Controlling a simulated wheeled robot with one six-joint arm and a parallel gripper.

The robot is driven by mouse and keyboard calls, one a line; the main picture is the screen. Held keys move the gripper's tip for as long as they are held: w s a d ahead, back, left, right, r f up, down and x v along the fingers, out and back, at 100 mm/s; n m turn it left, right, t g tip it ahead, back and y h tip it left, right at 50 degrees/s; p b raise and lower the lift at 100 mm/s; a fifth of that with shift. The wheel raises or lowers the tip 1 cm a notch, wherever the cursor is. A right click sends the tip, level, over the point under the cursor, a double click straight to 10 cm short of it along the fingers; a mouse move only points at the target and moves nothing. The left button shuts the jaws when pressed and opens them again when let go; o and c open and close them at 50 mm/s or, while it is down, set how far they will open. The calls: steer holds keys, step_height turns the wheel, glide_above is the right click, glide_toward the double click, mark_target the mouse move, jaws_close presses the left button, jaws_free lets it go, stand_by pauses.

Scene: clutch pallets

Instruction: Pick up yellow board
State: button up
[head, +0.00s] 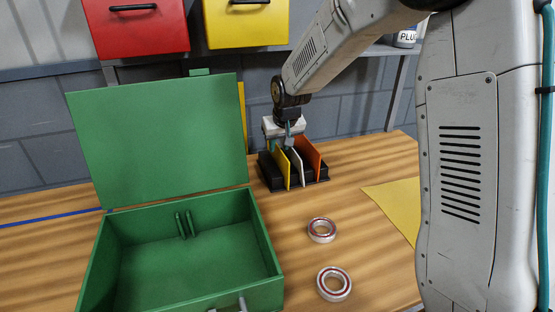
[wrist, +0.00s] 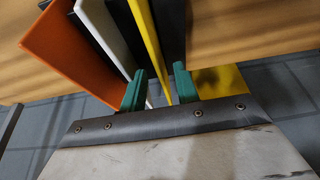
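The yellow board (head: 283,168) stands upright in a black slotted rack (head: 312,181), left of a white board (head: 297,168) and an orange board (head: 310,155). My gripper (head: 288,142) is at the top of the rack, over the yellow board. In the wrist view the yellow board (wrist: 150,45) runs between the two green fingertips of my gripper (wrist: 158,85). The fingers stand apart, with a gap on each side of the board. The white board (wrist: 105,28) and orange board (wrist: 68,50) are to its left there.
An open green toolbox (head: 180,255) with its lid up stands at the left. Two ring bearings (head: 322,230) (head: 334,284) lie on the wooden table in front of the rack. A yellow sheet (head: 398,207) lies to the right. Red (head: 137,28) and yellow (head: 246,22) bins hang behind.

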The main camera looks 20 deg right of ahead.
mark_target(277, 152)
steer(key=x, duration=0.4)
steer(key=shift+w+f, duration=0.3)
steer(key=shift+w, duration=0.05)
jaws_close()
step_height(277, 152, up, 10)
steer(key=shift+r, duration=0.1)
